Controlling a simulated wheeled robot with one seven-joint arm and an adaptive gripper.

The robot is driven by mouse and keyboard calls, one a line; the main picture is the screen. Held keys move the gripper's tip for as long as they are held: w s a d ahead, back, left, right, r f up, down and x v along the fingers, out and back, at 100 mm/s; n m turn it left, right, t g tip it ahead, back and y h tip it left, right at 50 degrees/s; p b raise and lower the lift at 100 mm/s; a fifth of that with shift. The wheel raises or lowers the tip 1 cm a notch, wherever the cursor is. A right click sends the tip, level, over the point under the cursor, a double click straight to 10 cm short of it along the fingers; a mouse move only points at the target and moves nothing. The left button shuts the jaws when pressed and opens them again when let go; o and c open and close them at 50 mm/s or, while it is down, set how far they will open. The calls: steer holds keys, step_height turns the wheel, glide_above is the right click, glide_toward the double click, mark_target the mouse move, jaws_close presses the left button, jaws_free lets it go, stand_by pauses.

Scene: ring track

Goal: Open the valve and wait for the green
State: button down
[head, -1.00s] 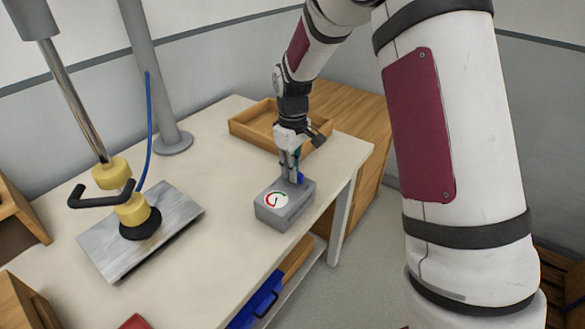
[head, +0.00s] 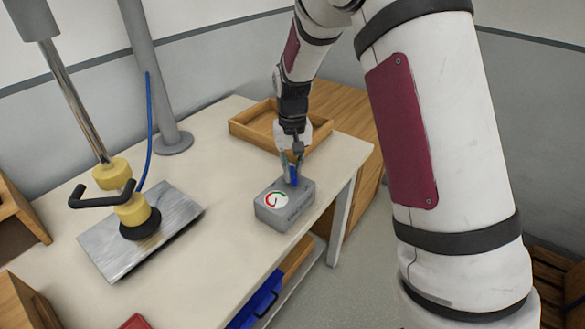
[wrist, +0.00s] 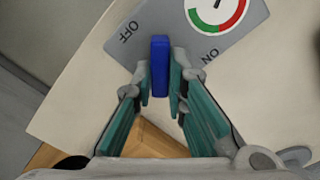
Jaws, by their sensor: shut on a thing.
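The valve is a grey box (head: 285,212) near the right edge of the white table. A round gauge (head: 275,200) with a green and a red arc is on it; the needle is too small in the head view to read surely. My gripper (head: 291,166) points down over the box, shut on the blue valve handle (head: 294,177). In the wrist view the handle (wrist: 160,64) stands between the teal-padded fingers, lying between the OFF label on the left and the ON label on the right. The gauge (wrist: 216,12) is partly cut off there.
A shallow wooden tray (head: 238,127) lies behind my gripper. A metal plate with a yellow-and-black fixture (head: 132,212) stands to the left, beside a grey post (head: 172,142) and a blue hose. The table between plate and box is clear.

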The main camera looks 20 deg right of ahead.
mark_target(292, 171)
steer(key=m, duration=0.4)
steer(key=shift+m, duration=0.3)
steer(key=shift+m+p, duration=0.65)
steer(key=shift+m, duration=1.55)
steer(key=c, duration=1.6)
jaws_free()
steer(key=shift+r, duration=0.1)
step_height(292, 171, up, 12)
